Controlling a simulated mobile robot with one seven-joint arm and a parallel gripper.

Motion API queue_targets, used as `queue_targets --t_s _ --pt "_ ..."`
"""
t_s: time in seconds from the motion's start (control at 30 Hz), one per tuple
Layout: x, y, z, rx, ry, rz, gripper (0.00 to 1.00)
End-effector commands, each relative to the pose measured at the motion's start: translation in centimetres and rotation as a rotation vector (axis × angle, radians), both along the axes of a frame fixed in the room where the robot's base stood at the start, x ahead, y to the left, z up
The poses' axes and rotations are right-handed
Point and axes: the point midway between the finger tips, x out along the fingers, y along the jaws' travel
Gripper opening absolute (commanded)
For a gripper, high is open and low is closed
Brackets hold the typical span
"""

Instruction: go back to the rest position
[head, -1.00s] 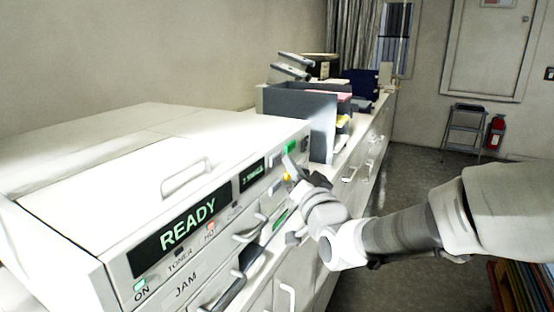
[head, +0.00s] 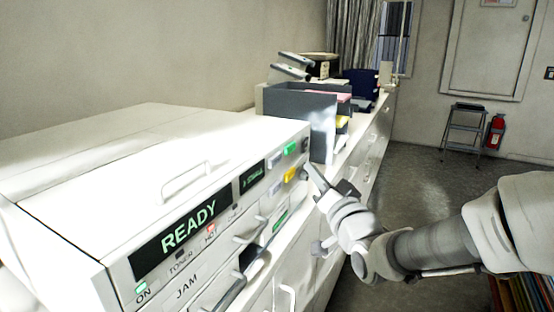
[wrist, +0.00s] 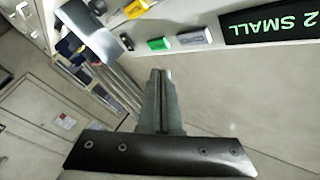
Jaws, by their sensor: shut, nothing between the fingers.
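My gripper (head: 313,180) is in front of the right end of the white copier-like machine (head: 150,160), close to its button panel and apart from the buttons as far as I can see. In the wrist view my gripper (wrist: 160,78) has its two fingers together, with nothing between them. The machine's display reads READY (head: 188,225), and a smaller display reads 2 SMALL (wrist: 270,22). A green button (head: 290,147) and a yellow button (head: 290,174) sit on the panel. They also show in the wrist view, green (wrist: 159,44) and yellow (wrist: 137,8).
A long white counter (head: 362,150) runs back along the wall with a grey file tray (head: 300,102) on it. A step stool (head: 462,130) and a red fire extinguisher (head: 495,132) stand by the far wall. The floor (head: 430,185) right of the counter is clear.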

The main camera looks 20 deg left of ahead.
Motion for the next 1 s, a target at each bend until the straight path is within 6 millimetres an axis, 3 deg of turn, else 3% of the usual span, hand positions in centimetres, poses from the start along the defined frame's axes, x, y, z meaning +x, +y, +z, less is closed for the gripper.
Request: queue_targets --t_s 0.77,0.87,1.0 --pt "0.1 -0.2 -0.1 -0.025 0.002 -0.011 0.00" --pt "0.4 -1.2 -0.5 -0.112 0.014 -0.051 0.00" --pt "0.9 -4.6 -1.3 -0.326 0.057 -0.154 0.00"
